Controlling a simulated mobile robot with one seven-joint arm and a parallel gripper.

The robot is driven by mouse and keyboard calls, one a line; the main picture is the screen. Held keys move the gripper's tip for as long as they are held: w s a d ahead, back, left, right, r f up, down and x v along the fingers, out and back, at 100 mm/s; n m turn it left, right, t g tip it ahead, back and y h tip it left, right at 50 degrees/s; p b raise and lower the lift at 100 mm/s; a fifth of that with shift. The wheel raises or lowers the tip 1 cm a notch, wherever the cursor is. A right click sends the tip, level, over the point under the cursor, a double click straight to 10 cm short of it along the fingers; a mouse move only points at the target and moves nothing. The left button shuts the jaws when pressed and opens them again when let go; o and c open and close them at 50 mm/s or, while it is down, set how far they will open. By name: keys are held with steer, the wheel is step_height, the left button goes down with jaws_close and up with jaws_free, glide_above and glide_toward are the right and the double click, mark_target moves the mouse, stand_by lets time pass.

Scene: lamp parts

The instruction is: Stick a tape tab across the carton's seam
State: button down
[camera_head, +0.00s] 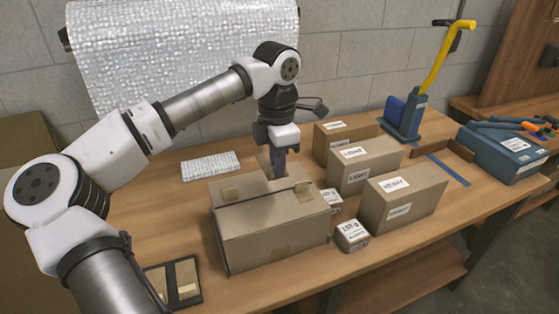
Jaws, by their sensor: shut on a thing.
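The brown carton (270,232) stands on the bench in front of my arm. Its top is closed, with a seam (262,199) running across it from left to right. My gripper (278,172) points down at the back part of the carton's top. It is shut on a small tan piece, seemingly a tape tab (264,162), partly hidden by the fingers. I cannot tell whether the piece touches the carton.
A dark tray (150,272) with tan tabs lies at the front left. Two small white-labelled boxes (352,236) and several labelled cartons (405,196) stand right of the carton. A yellow-handled tool (405,118) and a blue toolbox (503,152) are farther right. A bubble-wrap piece (210,166) lies behind.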

mark_target(277, 205)
steer(key=shift+f+b, duration=2.5)
steer(key=shift+f, duration=1.45)
steer(key=shift+f+b, duration=0.45)
steer(key=shift+f, duration=0.05)
steer(key=c, duration=1.4)
jaws_free()
steer(key=shift+o, duration=0.3)
steer(key=shift+r, duration=0.15)
